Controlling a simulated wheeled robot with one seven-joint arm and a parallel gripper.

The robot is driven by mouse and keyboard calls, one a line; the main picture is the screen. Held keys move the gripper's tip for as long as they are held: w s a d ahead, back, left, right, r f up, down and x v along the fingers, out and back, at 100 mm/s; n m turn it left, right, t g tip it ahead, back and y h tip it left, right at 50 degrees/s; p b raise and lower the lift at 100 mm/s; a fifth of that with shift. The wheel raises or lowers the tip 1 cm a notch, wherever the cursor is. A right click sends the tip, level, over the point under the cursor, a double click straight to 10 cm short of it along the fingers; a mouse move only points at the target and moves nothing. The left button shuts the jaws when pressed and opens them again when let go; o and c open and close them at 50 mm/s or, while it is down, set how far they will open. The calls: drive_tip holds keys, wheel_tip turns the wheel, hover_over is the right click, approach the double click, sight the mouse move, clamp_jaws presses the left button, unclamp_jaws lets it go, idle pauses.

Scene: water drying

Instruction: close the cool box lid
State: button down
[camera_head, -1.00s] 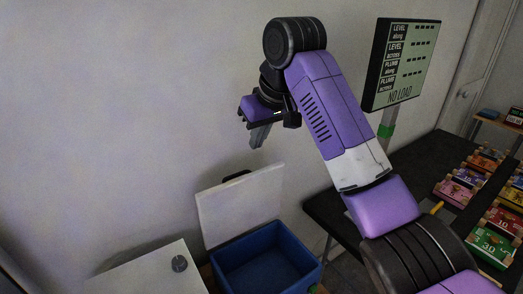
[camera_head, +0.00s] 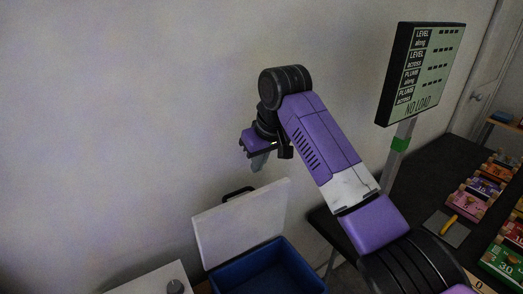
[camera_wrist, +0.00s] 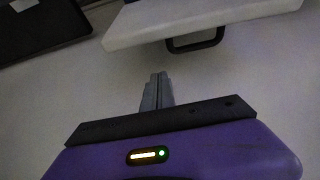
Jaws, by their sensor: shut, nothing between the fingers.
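The cool box (camera_head: 262,272) is blue and stands low near the wall, its lower part cut off by the frame's bottom edge. Its white lid (camera_head: 243,222) stands open and upright at the wall side, with a black handle (camera_head: 238,194) on its top edge. In the wrist view the lid (camera_wrist: 200,22) and its handle (camera_wrist: 197,42) show at the top, beyond the fingers. My gripper (camera_head: 258,164) is above the lid, apart from it, pointing down. In the wrist view my gripper's fingers (camera_wrist: 157,80) are together and empty.
A black table (camera_head: 428,184) with several coloured numbered blocks (camera_head: 480,203) is at right. A display panel (camera_head: 422,72) on a post stands there too. The wall behind is bare.

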drive_tip(key=shift+s+d+f+p, duration=0.4)
drive_tip(key=shift+s+d+f, duration=0.1)
drive_tip(key=shift+s, duration=0.2)
drive_tip(key=shift+s+d+f+p, duration=0.4)
drive_tip(key=shift+s+f, duration=0.05)
drive_tip(key=shift+s, duration=0.25)
